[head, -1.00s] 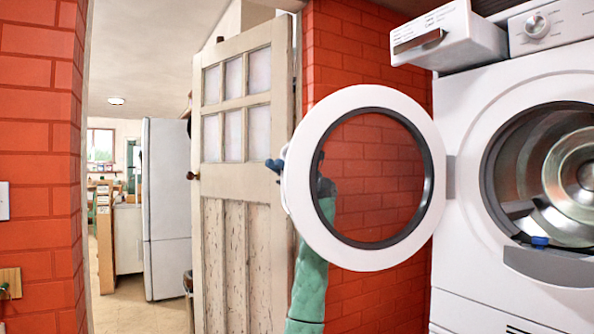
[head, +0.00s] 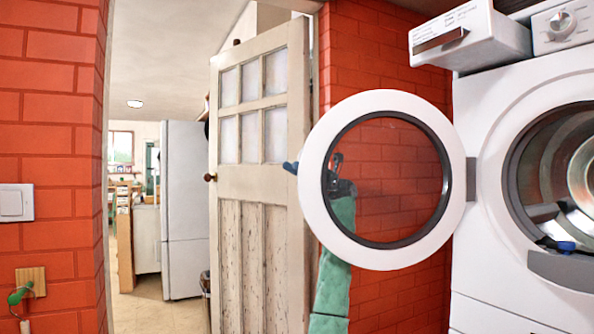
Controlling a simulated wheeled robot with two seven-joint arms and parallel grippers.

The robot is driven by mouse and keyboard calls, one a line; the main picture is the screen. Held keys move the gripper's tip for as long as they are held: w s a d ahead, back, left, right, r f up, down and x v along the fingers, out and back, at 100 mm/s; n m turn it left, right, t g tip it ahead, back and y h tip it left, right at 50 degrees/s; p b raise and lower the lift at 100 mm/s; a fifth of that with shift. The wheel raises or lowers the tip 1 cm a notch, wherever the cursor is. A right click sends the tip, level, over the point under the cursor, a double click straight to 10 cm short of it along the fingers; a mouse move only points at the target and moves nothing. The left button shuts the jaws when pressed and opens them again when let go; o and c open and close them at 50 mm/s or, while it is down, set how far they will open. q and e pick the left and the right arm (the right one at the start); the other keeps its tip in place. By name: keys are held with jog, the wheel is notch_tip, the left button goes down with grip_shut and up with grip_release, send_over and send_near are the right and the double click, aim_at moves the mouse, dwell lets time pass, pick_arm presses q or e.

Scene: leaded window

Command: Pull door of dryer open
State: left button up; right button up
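The white dryer (head: 490,190) stands at the right with its drum opening uncovered. Its round door (head: 455,225), with a dark-ringed clear window, stands swung wide open to the left on its hinge. My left arm is green and rises behind the door. The dark body of my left gripper (head: 318,180) shows through the glass, and a blue fingertip sticks out past the door's left rim. The rim hides the part between, so I cannot tell whether the fingers are apart or touch the door.
A detergent drawer (head: 470,38) juts out at the dryer's top. A cream panelled door (head: 235,185) stands open behind the dryer door. Left of it a doorway shows a white fridge (head: 184,210) and free floor. Red brick walls (head: 60,130) stand on both sides.

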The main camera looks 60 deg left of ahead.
pick_arm(q)
jog(key=shift+w+a+f, duration=0.15)
jog(key=shift+w+f, duration=0.05)
jog(key=shift+w, duration=0.35)
jog(key=v, duration=0.6)
jog(key=shift+w, duration=0.3)
pick_arm(e)
jog(key=shift+w+r, duration=0.35)
pick_arm(q)
jog(key=shift+f, duration=0.1)
pick_arm(e)
jog(key=shift+s+f, duration=0.15)
jog(key=shift+s, duration=0.05)
pick_arm(q)
jog(key=shift+a, duration=0.1)
pick_arm(e)
jog(key=shift+w, duration=0.1)
